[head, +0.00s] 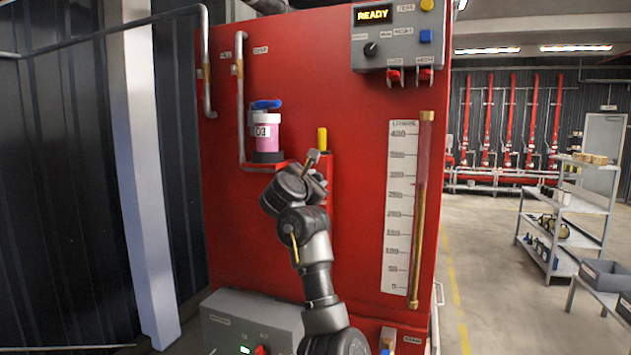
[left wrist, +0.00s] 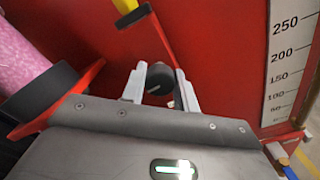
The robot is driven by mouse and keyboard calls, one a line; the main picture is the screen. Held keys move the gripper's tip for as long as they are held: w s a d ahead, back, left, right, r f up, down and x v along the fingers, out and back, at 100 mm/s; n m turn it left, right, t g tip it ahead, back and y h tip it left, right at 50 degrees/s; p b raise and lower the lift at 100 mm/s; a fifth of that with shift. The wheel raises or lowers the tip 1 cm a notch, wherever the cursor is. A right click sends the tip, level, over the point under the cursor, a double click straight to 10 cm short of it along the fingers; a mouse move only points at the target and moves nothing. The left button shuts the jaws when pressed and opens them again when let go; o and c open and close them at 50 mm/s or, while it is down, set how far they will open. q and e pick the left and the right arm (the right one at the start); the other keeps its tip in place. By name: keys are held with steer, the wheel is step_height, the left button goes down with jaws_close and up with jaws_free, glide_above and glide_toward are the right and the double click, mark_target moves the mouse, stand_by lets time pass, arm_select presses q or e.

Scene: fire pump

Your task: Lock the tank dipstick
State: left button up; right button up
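My left gripper (head: 312,162) is raised in front of the red tank (head: 355,220). In the left wrist view, the light fingers of the gripper (left wrist: 160,84) stand on both sides of a black round knob (left wrist: 160,77), which fills the gap between them. A thin brass rod (head: 294,250) shows in front of my left arm in the head view; its join to the knob is hidden. A yellow handle (head: 322,139) stands just above the fingertips. In the left wrist view, the yellow handle (left wrist: 125,6) has a black collar. My right gripper is out of view.
A pink container (head: 267,137) with a blue top stands on a red ledge left of the gripper. A level scale (head: 398,210) and brass-ended gauge tube (head: 420,215) run down the right. A control box (head: 400,38) reads READY. A grey box (head: 245,322) is below.

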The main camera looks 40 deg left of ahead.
arm_select(q)
steer(key=shift+c, duration=1.2)
steer(key=shift+f+m, duration=0.1)
steer(key=shift+m, duration=0.2)
steer(key=m+b, duration=0.2)
steer(key=m, duration=0.1)
steer(key=shift+f+m, duration=0.1)
steer(key=shift+m, duration=0.2)
steer(key=m+b, duration=0.3)
steer(key=m, duration=0.2)
steer(key=m+b, duration=0.2)
steer(key=m, duration=0.3)
steer(key=shift+f+m+b, duration=0.1)
steer(key=shift+m+b, duration=0.2)
steer(key=shift+m, duration=0.1)
steer(key=shift+m+b, duration=0.8)
steer(key=shift+m, duration=1.1)
